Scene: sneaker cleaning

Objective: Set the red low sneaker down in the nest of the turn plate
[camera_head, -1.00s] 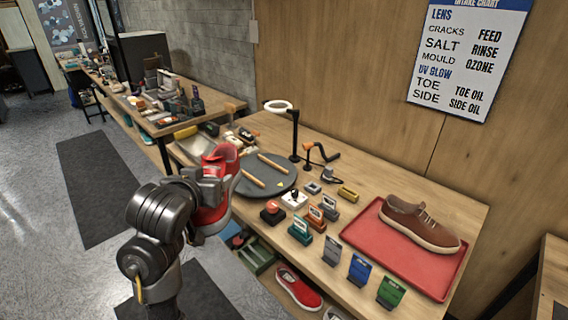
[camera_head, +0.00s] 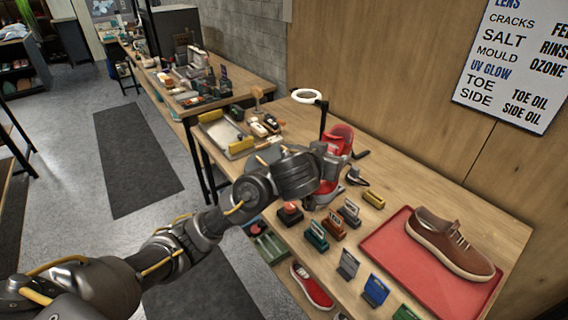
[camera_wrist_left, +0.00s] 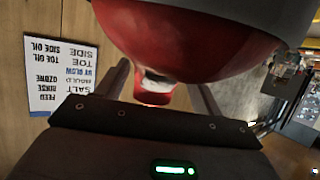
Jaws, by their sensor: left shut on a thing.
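The red low sneaker (camera_head: 340,138) is in my left gripper (camera_head: 328,160), above the bench by the ring lamp. My left gripper is shut on it, and my wrist hides part of it. In the left wrist view the sneaker (camera_wrist_left: 155,45) fills the top middle, between the fingers (camera_wrist_left: 160,85). The turn plate (camera_head: 269,153) is mostly hidden behind my left arm; only a grey sliver of its edge shows. Its nest is hidden, and I cannot tell the gap between sneaker and plate. My right gripper is out of view.
The ring lamp (camera_head: 307,96) stands close behind the sneaker. A brown sneaker (camera_head: 450,242) sits on a red tray (camera_head: 395,254) at right. Several small labelled blocks line the bench front. Another red shoe (camera_head: 311,286) is on the shelf below.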

